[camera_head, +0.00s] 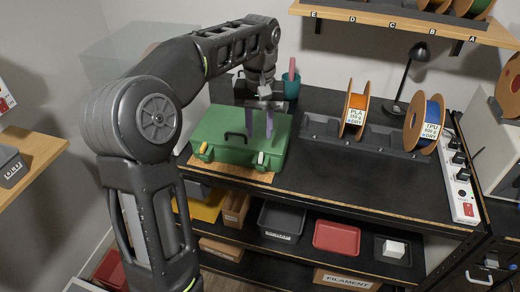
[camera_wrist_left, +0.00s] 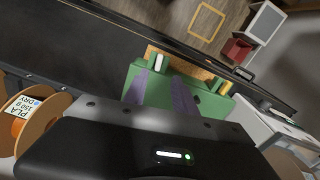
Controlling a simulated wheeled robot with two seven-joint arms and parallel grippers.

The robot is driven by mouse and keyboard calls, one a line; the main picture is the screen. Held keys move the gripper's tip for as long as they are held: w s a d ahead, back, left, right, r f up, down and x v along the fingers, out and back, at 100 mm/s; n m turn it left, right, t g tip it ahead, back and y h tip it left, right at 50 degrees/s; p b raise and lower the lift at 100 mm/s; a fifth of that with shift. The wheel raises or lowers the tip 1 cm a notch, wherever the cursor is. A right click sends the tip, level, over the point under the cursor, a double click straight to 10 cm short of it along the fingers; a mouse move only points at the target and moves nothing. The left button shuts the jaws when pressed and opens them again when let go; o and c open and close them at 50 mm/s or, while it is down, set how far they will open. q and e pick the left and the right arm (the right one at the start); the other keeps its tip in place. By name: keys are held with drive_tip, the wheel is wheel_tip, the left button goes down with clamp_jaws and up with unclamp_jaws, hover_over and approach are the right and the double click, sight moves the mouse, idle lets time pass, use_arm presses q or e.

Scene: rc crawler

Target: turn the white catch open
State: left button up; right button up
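A green case (camera_head: 238,138) lies closed on a cork mat (camera_head: 232,172) on the dark bench, with a black handle at its front. The white catch (camera_head: 261,158) is at the front right of the case and looks upright. A yellow catch (camera_head: 203,148) is at the front left. My left gripper (camera_head: 260,130) points down over the case lid, behind the white catch and apart from it. Its two grey-purple fingers are spread with nothing between them. In the left wrist view the fingers (camera_wrist_left: 170,95) show over the green case (camera_wrist_left: 205,100). My right gripper is out of view.
Orange (camera_head: 355,108) and blue (camera_head: 425,124) filament spools stand in a dark rack right of the case. A teal cup (camera_head: 291,87) stands behind it. A white power strip (camera_head: 461,180) lies at the right edge. The bench front right of the case is clear.

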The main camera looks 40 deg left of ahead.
sight(261, 155)
use_arm(q)
drive_tip(key=shift+w+d, duration=0.15)
drive_tip(key=shift+f, duration=0.15)
drive_tip(key=shift+f, duration=0.25)
wheel_tip(261, 155, down, 7)
drive_tip(key=shift+f, duration=0.1)
clamp_jaws()
idle(0.5)
